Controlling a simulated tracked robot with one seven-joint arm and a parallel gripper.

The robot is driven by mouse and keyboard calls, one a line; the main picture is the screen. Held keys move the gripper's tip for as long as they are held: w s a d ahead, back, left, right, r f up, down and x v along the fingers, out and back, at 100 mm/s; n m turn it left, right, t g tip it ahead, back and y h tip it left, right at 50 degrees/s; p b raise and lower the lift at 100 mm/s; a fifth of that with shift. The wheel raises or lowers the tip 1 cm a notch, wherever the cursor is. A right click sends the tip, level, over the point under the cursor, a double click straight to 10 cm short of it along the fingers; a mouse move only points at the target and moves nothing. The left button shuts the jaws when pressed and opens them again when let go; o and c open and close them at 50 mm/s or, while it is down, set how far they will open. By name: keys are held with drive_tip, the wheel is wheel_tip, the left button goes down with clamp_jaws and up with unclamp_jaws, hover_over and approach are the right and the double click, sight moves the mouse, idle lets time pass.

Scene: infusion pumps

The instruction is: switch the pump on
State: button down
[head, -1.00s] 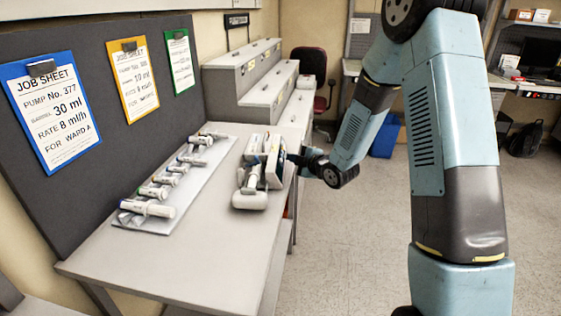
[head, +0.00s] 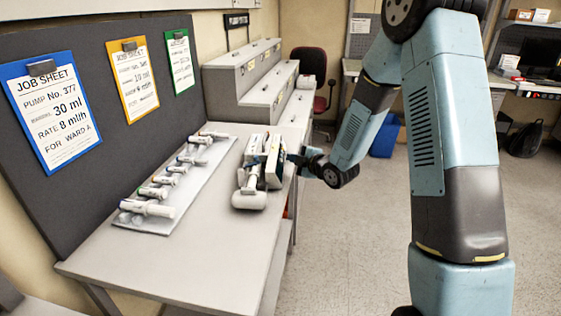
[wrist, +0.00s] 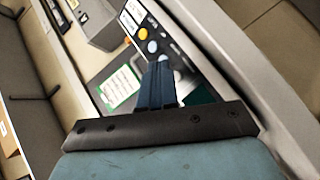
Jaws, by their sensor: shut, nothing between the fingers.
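The pump (head: 273,165) is a pale boxy unit standing at the right edge of the bench, with a rounded white part at its near end. Its control panel shows in the wrist view, with an orange button (wrist: 143,34), a pale blue button (wrist: 152,46) and a partly covered one beyond my fingertips. A dark green area (wrist: 200,94) lies beside the fingers. My gripper (wrist: 158,66) is shut and empty, its blue fingertips over the panel close to the blue buttons. I cannot tell whether they touch. In the head view my gripper (head: 302,160) reaches the pump from the right.
Several syringes (head: 165,180) lie on a pale tray left of the pump. Blue, yellow and green job sheets hang on the dark board (head: 110,120); the blue one (head: 50,112) reads pump 377, 30 ml, 8 ml/h. Grey stepped units stand behind. The near bench (head: 190,255) is clear.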

drive_tip(key=shift+a, duration=0.2)
drive_tip(key=shift+a+f, duration=0.1)
drive_tip(key=shift+a, duration=0.1)
drive_tip(key=shift+a+f, duration=0.15)
drive_tip(key=shift+a, duration=0.15)
idle(1.0)
drive_tip(key=shift+d, duration=0.15)
drive_tip(key=shift+d+r, duration=0.3)
drive_tip(key=shift+d, duration=0.25)
drive_tip(key=shift+s+d+r, duration=0.1)
drive_tip(key=shift+d+r, duration=0.25)
drive_tip(key=shift+d, duration=0.4)
drive_tip(key=shift+s+d+r, duration=0.1)
drive_tip(key=shift+d+r, duration=0.25)
drive_tip(key=shift+d, duration=0.4)
drive_tip(key=shift+s+d+r, duration=0.1)
drive_tip(key=shift+d+r, duration=0.25)
drive_tip(key=shift+d, duration=0.4)
drive_tip(key=shift+r, duration=0.1)
